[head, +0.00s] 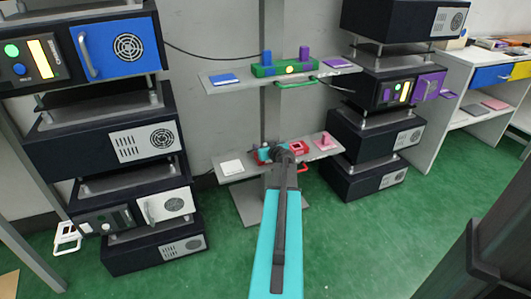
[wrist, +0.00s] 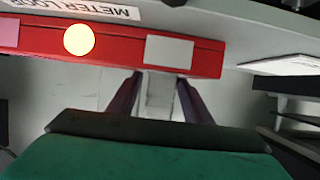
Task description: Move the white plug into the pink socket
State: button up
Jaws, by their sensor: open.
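My gripper (wrist: 158,78) is open, its two dark fingers at the near edge of the red fixture (wrist: 110,45). In the head view my arm hides much of this red fixture (head: 297,148) on the lower shelf. The wrist view is upside down; a white patch (wrist: 169,51) lies on the fixture just ahead of the fingers. A pink patch (wrist: 8,32), perhaps the pink socket, is at the fixture's far left there. A pale strip (wrist: 159,95) shows between the fingers; I cannot tell whether it is the white plug or background.
On the lower shelf, a white plate (head: 232,168) lies left and a pink block (head: 326,139) stands right. The upper shelf holds a green fixture (head: 270,71) with blue and purple blocks. Equipment stacks (head: 125,145) (head: 375,140) flank the shelves. Green floor (head: 370,240) is open at front right.

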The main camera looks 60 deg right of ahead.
jog(key=c, duration=1.1)
jog(key=shift+c, duration=0.2)
jog(key=shift+r, duration=0.15)
jog(key=shift+r, duration=0.55)
notch_tip(320, 180, up, 2)
jog(key=shift+r+p, duration=0.1)
jog(key=shift+p, duration=0.5)
jog(key=s+a+r+p, duration=0.1)
jog(key=s+a+p, duration=0.3)
jog(key=s+a, duration=0.5)
jog(key=shift+a+r, duration=0.35)
jog(key=shift+a, duration=0.25)
jog(key=s+a+p, duration=0.1)
jog(key=p, duration=0.4)
